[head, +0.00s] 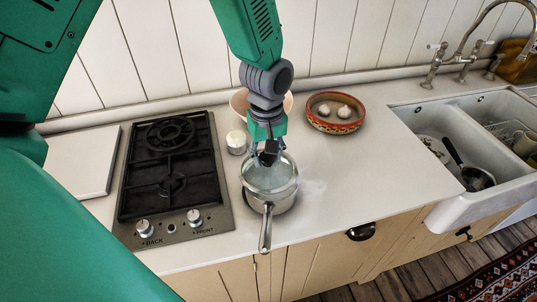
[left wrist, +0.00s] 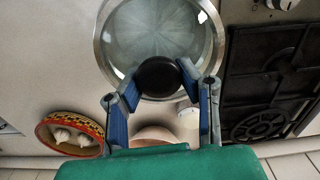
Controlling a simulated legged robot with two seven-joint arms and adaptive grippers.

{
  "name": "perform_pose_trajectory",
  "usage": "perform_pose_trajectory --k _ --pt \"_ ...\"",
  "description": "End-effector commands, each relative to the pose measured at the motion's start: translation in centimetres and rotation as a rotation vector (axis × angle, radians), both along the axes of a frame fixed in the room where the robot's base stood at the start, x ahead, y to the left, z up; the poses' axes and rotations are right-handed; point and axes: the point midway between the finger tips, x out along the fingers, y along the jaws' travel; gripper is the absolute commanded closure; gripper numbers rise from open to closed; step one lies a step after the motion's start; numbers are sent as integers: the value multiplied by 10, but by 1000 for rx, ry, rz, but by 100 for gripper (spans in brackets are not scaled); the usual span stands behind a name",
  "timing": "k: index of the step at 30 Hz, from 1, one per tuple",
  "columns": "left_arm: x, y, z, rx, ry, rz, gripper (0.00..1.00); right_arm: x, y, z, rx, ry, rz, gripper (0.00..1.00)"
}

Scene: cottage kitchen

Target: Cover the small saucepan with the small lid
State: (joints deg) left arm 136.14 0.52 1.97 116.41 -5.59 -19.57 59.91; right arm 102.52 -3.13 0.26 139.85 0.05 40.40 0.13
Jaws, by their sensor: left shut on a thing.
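The small saucepan (head: 284,204) is shiny metal and stands on the white counter just right of the hob, its handle pointing to the front edge. The small lid (head: 268,177) is clear glass with a metal rim. It is over the saucepan's mouth and looks nearly level; I cannot tell whether it rests on the rim or hovers just above. My left gripper (head: 269,154) is shut on the lid's black knob, which shows between the fingers in the left wrist view (left wrist: 158,76). The saucepan's inside is mostly hidden under the lid. My right gripper is out of view.
A black two-burner hob (head: 170,226) lies to the left. A white jar (head: 237,142) and a pale bowl (head: 239,103) stand behind the saucepan. A patterned bowl (head: 335,124) holds garlic. A sink (head: 455,206) with a pan (head: 478,179) is at right. Counter right of the saucepan is clear.

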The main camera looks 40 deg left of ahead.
Motion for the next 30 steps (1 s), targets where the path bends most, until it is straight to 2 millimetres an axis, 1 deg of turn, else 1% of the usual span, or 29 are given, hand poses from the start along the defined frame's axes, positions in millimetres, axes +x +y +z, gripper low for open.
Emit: perform_pose_trajectory --k 3,19,30 --pt "0 0 3 1 -1 0 100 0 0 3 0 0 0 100" --pt "0 0 3 1 -1 -1 100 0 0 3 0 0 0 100" --pt "0 -6 3 1 -1 -1 100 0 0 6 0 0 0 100"
